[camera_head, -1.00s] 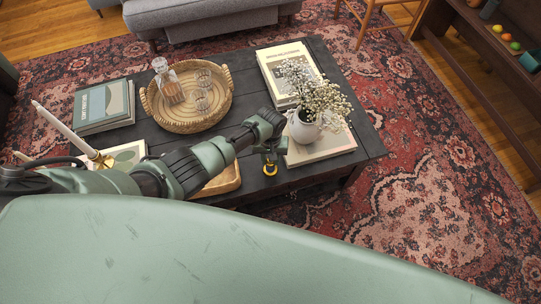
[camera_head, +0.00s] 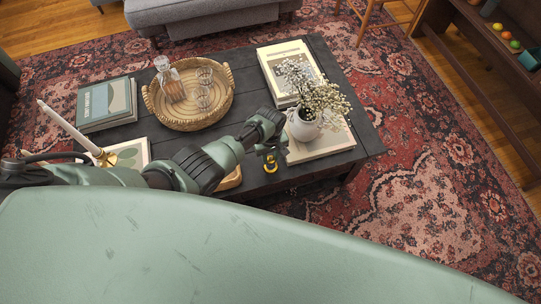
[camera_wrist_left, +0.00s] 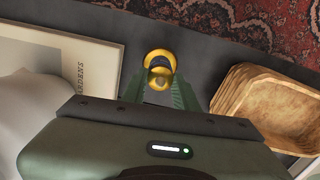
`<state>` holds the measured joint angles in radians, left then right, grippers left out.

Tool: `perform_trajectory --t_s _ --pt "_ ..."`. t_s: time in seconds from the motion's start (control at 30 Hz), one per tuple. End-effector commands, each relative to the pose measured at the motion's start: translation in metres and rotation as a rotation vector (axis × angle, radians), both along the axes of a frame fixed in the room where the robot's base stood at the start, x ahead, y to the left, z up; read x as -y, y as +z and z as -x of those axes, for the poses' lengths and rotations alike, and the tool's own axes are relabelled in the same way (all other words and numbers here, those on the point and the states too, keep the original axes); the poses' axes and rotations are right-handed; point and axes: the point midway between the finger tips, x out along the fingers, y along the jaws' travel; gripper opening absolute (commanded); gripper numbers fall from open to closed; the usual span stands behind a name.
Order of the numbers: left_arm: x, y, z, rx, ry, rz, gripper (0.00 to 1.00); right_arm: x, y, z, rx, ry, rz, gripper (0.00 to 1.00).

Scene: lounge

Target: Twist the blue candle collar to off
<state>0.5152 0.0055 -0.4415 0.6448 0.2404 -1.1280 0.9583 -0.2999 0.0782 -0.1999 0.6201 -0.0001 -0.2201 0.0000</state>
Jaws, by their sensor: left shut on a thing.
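My left gripper (camera_head: 270,158) hangs over the front edge of the dark coffee table, left of the white flower vase. In the left wrist view my left gripper (camera_wrist_left: 160,84) is shut on a small round yellow piece with a dark blue band, which I take to be the blue candle collar (camera_wrist_left: 158,58). The piece also shows in the head view as a small yellow spot with some blue (camera_head: 270,168) below the fingers. The fingers hide part of it, and its setting cannot be read. My right gripper is not in view.
The dark coffee table (camera_head: 255,75) holds a round wicker tray (camera_head: 190,125), books (camera_head: 107,104), a flower vase (camera_head: 305,128) and a white candle (camera_head: 68,127) in a brass holder. A wooden tray (camera_wrist_left: 270,108) lies right of the fingers in the wrist view.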

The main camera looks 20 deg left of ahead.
Motion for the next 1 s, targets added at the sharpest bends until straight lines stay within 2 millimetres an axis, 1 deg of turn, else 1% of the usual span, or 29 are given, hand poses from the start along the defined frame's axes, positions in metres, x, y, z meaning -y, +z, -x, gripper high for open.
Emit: perform_trajectory --t_s 0.23,0.27,0.3,0.33,0.67,0.77,1.0 --pt "0.000 0.000 -0.001 0.001 -0.001 0.000 0.00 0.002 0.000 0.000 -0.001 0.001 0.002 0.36" --pt "0.000 0.000 -0.001 0.001 -0.001 0.000 0.35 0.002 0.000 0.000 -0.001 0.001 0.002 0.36" --pt "0.000 0.000 -0.001 0.001 -0.001 0.000 0.46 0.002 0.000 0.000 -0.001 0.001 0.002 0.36" --pt "0.000 0.000 -0.001 0.001 -0.001 0.000 0.52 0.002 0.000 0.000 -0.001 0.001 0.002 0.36" --pt "0.000 0.002 0.000 0.001 -0.002 0.000 0.52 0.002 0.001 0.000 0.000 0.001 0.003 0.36" --pt "0.001 0.012 -0.001 0.002 -0.002 0.001 0.52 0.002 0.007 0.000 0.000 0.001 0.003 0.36" --pt "0.000 0.053 -0.001 0.003 -0.002 0.001 0.52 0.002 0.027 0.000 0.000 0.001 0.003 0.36"
